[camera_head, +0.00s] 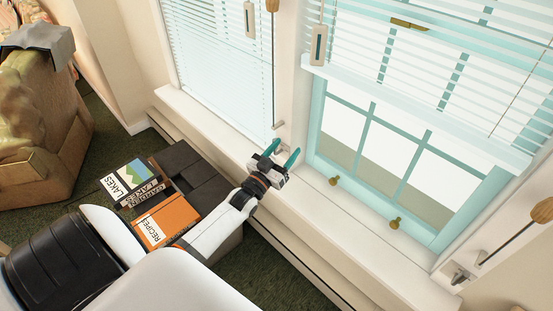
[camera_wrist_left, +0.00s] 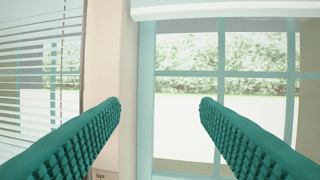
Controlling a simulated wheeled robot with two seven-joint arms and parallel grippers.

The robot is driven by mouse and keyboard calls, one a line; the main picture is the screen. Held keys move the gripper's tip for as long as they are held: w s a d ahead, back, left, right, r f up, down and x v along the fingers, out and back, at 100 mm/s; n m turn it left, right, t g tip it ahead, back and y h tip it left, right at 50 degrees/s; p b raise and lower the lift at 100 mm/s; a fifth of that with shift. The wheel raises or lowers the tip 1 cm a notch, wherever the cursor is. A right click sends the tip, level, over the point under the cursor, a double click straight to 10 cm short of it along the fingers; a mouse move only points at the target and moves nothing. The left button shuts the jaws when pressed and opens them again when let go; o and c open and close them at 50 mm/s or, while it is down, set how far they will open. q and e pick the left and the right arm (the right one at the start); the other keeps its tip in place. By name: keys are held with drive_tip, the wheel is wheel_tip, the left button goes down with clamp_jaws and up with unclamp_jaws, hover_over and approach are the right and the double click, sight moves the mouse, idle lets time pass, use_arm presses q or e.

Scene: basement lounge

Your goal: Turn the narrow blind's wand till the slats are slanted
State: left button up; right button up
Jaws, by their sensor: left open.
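The narrow blind (camera_head: 215,55) hangs over the left window, its slats showing as thin, closely spaced lines; part of it also shows at the left of the left wrist view (camera_wrist_left: 35,80). A thin dark wand (camera_head: 273,70) with a wooden end at the top runs along its right edge, down towards a small fitting on the wall. My left gripper (camera_head: 281,153) is open and empty, just below the wand's lower end and apart from it. In the left wrist view the open fingers (camera_wrist_left: 160,104) face the wall strip and right window; no wand shows between them. My right gripper is out of view.
The wide blind (camera_head: 430,60) covers the upper right window, with another wand (camera_head: 512,232) at the far right. A sill (camera_head: 340,215) runs below. Books (camera_head: 165,218) lie under my left arm; an armchair (camera_head: 40,120) stands left.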

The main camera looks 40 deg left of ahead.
use_arm(q)
wheel_tip(320, 180, down, 6)
drive_tip(key=s+g, duration=0.1)
drive_tip(key=s, duration=0.1)
drive_tip(key=shift+s+d+r+g, duration=0.15)
drive_tip(key=shift+s+d+g, duration=0.15)
drive_tip(key=s+d+f+g, duration=0.25)
drive_tip(key=s+f, duration=0.35)
drive_tip(key=f, duration=0.4)
drive_tip(key=s+d+f+g, duration=0.2)
drive_tip(key=s+f+g, duration=0.3)
drive_tip(key=f, duration=0.5)
drive_tip(key=s+d+f+g, duration=0.2)
drive_tip(key=s+f, duration=0.6)
drive_tip(key=f, duration=0.2)
drive_tip(key=s+d+f+m+g, duration=0.1)
drive_tip(key=s+f, duration=0.3)
drive_tip(key=s, duration=0.5)
drive_tip(key=s+d+f+m+g, duration=0.1)
drive_tip(key=s+d+f+g, duration=0.3)
drive_tip(key=s, duration=0.5)
drive_tip(key=s+d+f+m+g, duration=0.1)
drive_tip(key=s+d+f+g, duration=0.2)
drive_tip(key=s, duration=0.6)
drive_tip(key=shift+s+f+h, duration=0.25)
drive_tip(key=shift+f+h, duration=0.15)
drive_tip(key=shift+f, duration=0.15)
drive_tip(key=shift+g, duration=0.25)
